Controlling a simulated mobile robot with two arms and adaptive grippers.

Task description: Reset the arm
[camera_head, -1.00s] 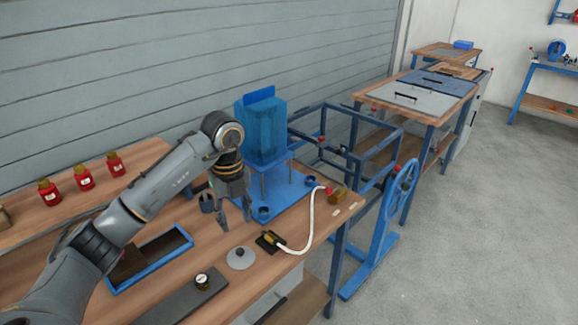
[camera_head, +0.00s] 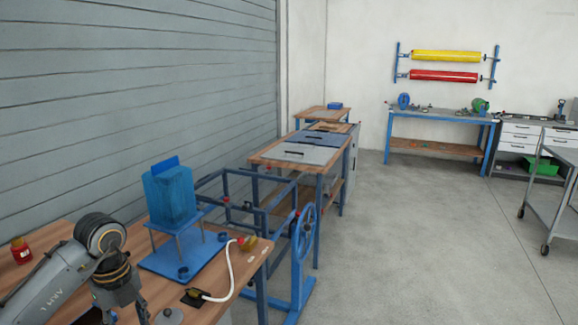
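My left arm comes in from the lower left over the wooden workbench (camera_head: 215,281). Its gripper (camera_head: 126,314) points down at the bottom edge of the picture. The fingers look spread apart with nothing seen between them, though their tips are close to the picture's edge. The gripper is in front of and left of a blue stand (camera_head: 186,262) that carries a blue translucent tank (camera_head: 170,195). My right arm and gripper are not in view.
A white hose (camera_head: 231,272) runs along the bench's right end. A red jar (camera_head: 21,251) stands at the left. A blue frame with a handwheel (camera_head: 304,235) stands beside the bench. Grey floor (camera_head: 430,240) is open to the right. A grey cart (camera_head: 553,205) stands at the far right.

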